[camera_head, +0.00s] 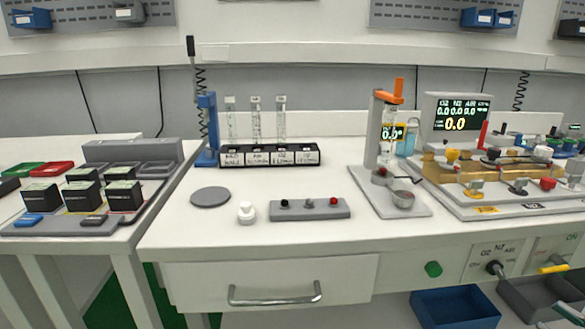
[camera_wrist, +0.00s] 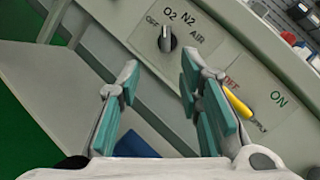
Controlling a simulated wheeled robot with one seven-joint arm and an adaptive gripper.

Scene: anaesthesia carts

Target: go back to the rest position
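My gripper (camera_wrist: 158,72) shows in the wrist view with its two teal-padded fingers spread apart. Nothing is between the fingers. It faces the cart's front panel (camera_wrist: 135,22), with the black gas selector knob (camera_wrist: 167,42) just beyond the fingertips and apart from them. The yellow lever (camera_wrist: 238,103) lies to the right of the right finger, between the OFF and ON labels; whether the finger touches it I cannot tell. In the head view the selector knob (camera_head: 495,267) and yellow lever (camera_head: 553,269) show at the lower right.
A blue bin (camera_head: 455,308) sits below the panel.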

